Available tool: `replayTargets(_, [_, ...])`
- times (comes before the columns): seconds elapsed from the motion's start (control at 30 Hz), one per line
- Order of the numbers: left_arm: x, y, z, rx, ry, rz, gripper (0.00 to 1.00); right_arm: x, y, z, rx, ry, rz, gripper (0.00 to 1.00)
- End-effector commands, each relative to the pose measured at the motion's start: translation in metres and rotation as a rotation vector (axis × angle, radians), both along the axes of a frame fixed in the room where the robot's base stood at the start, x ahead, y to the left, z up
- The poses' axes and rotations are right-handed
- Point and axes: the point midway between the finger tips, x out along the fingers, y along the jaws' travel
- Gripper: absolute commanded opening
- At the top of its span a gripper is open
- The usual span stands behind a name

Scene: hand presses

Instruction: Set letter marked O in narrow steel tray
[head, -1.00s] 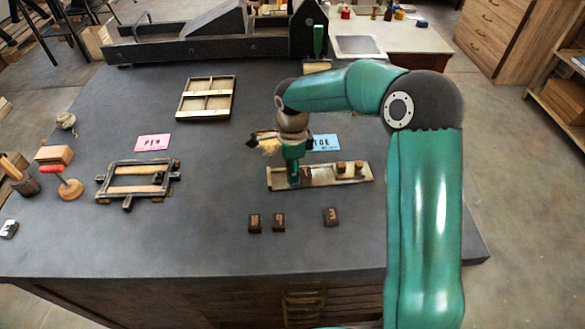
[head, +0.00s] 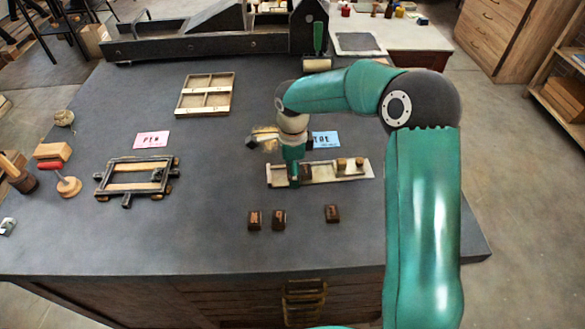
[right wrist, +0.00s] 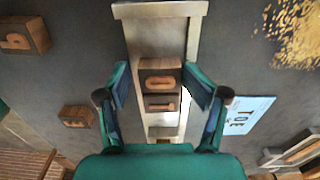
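The narrow steel tray (head: 330,175) lies at the right of the bench, and its end shows in the right wrist view (right wrist: 165,10). My right gripper (right wrist: 158,85) is down at the tray. Its fingers stand apart on either side of the dark block marked O (right wrist: 160,76), with a slim gap at the left finger. The O block sits in the tray, directly beside another letter block (right wrist: 160,103). In the head view my right gripper (head: 294,178) hides part of these blocks. My left gripper is not in view.
Several loose letter blocks lie in front of the tray, including one at the right (head: 332,213). A blue TOE card (head: 325,139) lies behind it. A pink card (head: 152,139), a dark frame (head: 138,178) and a divided wooden tray (head: 206,94) are further left.

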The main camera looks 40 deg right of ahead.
Motion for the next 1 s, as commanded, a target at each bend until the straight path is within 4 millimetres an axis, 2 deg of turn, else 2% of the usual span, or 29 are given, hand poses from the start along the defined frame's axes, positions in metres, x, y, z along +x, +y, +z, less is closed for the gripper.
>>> replayTargets(0.27, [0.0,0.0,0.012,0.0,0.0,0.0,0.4,0.001,0.0,0.013,-0.001,-0.003,0.0,0.66])
replayTargets(0.33, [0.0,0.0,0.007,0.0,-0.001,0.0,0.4,0.002,0.0,0.019,-0.002,-0.007,0.0,0.66])
replayTargets(0.7, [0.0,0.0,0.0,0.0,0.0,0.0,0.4,0.002,0.0,0.095,-0.002,-0.009,0.001,0.66])
replayTargets(0.8, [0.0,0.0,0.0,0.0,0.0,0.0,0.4,0.002,0.0,0.112,-0.001,-0.008,0.001,0.66])
replayTargets(1.0, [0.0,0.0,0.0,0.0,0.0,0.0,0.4,0.001,0.0,0.128,-0.001,-0.004,0.001,0.66])
